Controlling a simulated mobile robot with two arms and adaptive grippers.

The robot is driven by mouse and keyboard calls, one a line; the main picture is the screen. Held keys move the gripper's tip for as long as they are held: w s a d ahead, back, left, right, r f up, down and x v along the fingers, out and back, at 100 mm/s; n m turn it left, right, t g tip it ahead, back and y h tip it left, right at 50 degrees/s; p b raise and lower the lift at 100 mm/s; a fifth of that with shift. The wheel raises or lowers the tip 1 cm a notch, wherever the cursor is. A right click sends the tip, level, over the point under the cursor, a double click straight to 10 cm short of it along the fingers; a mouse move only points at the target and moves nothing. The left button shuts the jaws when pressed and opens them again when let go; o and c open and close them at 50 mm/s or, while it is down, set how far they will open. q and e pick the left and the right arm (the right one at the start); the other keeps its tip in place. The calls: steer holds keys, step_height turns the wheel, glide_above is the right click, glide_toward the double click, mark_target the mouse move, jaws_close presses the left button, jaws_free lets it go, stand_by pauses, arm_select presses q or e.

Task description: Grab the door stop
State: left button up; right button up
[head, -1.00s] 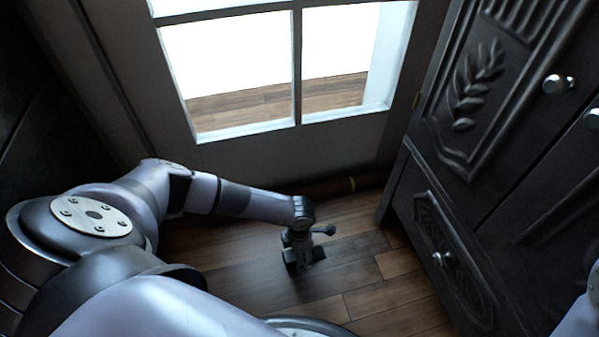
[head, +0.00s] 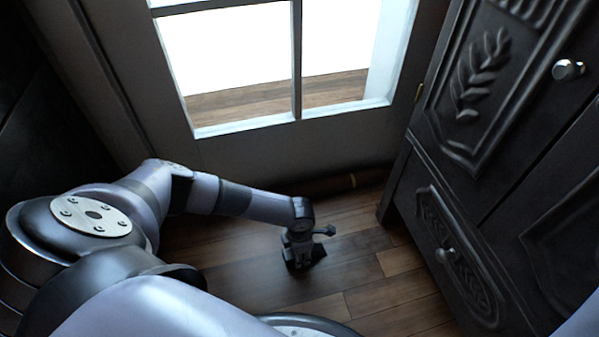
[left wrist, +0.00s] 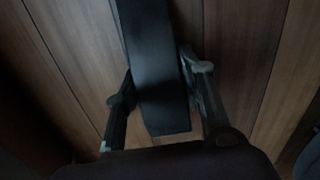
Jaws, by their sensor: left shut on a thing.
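The door stop (left wrist: 155,75) is a long black block. In the left wrist view it runs from the top edge down between the two fingers. My left gripper (left wrist: 158,88) is shut on it, with one finger against each side. In the head view the left gripper (head: 302,260) points down at the wooden floor, and a dark part of the door stop (head: 319,252) shows beside its fingers. The gripper hides the rest of it there. I cannot tell whether the door stop touches the floor. My right gripper is not in view.
A dark carved cabinet (head: 410,190) with silver knobs stands at the right. The plank floor (head: 365,270) between gripper and cabinet is clear.

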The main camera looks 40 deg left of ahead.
arm_select(q)
jaws_close()
stand_by(0.3)
steer(key=shift+w+r, duration=0.1)
steer(key=shift+r, duration=0.05)
